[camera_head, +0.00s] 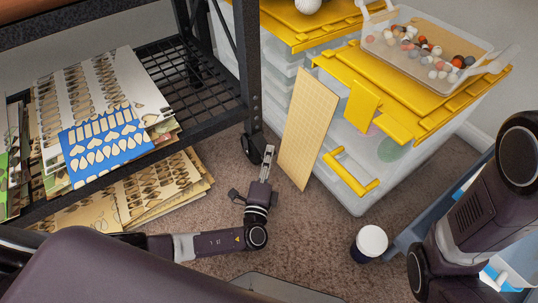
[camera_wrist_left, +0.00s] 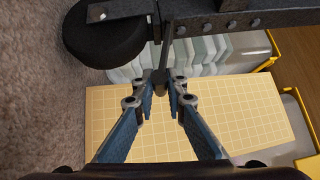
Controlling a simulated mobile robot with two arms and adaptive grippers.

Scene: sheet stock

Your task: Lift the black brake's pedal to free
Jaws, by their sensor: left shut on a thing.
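The black caster wheel (camera_head: 249,148) stands on the carpet under the front post of the black rack. It shows large at the top left of the left wrist view (camera_wrist_left: 103,35). The brake's pedal (camera_wrist_left: 161,76) is a thin dark lever beside the wheel, with a small dark end. My left gripper (camera_head: 268,153) is low over the carpet, just right of the caster. In the left wrist view its fingertips (camera_wrist_left: 160,88) are shut on the pedal's end, which they partly hide. The pedal is too small to make out in the head view. My right gripper is out of view.
A yellow gridded board (camera_head: 307,128) leans against clear bins with yellow lids (camera_head: 430,95), close right of my left gripper. Stacked printed sheets (camera_head: 95,90) lie on the rack's mesh shelf. A white-lidded jar (camera_head: 371,241) stands on the carpet.

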